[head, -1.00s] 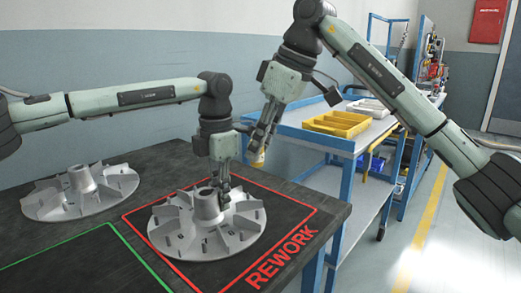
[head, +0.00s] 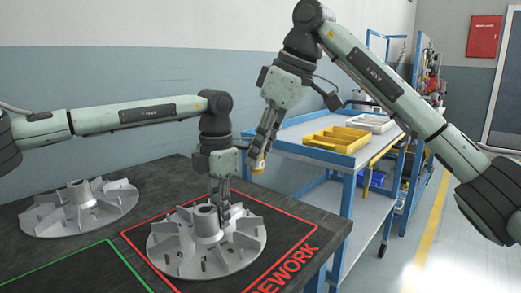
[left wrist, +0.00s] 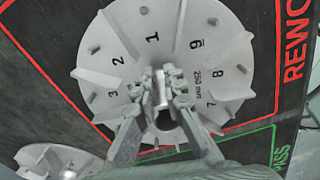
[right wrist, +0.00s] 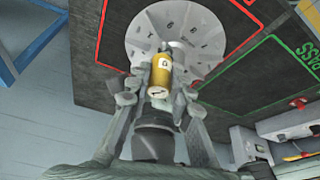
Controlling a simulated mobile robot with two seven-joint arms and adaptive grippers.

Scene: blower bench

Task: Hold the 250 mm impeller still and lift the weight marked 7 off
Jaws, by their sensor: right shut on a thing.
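The 250 mm impeller (head: 178,245) lies flat on the bench inside the red REWORK outline. Its "250 mm" mark and several numbers, including 7, show in the left wrist view (left wrist: 225,60). My left gripper (head: 221,200) is down at the impeller, beside its hub. Its fingers (left wrist: 163,88) stand either side of a pale upright part; whether they touch it I cannot tell. My right gripper (head: 262,150) is shut on a small yellow weight (right wrist: 159,78), in the air clear of the impeller. The weight's marking is too small to read surely.
A second impeller (head: 80,212) lies at the left of the bench. A green outline (head: 95,250) is at the front left. A blue trolley (head: 345,150) with yellow trays (head: 338,138) stands behind the bench at right. Open floor lies to the right.

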